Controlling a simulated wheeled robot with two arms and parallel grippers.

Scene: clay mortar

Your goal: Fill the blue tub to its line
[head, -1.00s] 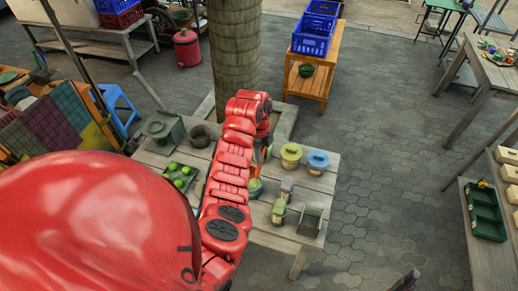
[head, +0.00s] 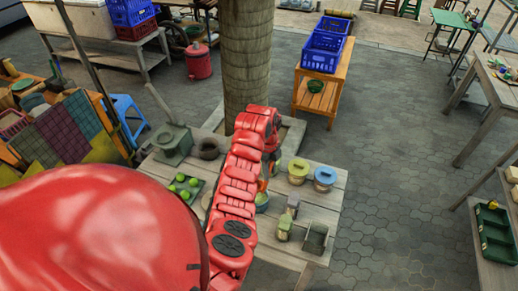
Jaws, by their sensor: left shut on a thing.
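The blue tub (head: 324,180) is small and round, with a blue top, and stands on the wooden table right of my left arm. Its line is too small to make out. A similar tub with a yellow-green top (head: 298,172) stands just left of it. My left gripper (head: 264,186) is largely hidden behind my red left arm, left of both tubs. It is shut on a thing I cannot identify. A bowl (head: 261,202) with green and yellow colours shows partly beside the arm, below the gripper. My right gripper is not in view.
On the table are a dark mortar (head: 209,148), a green box-like device (head: 172,144), a tray of green fruit (head: 184,188), two small greenish items (head: 284,227) and a grey open box (head: 315,239). A tree trunk (head: 246,60) rises behind.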

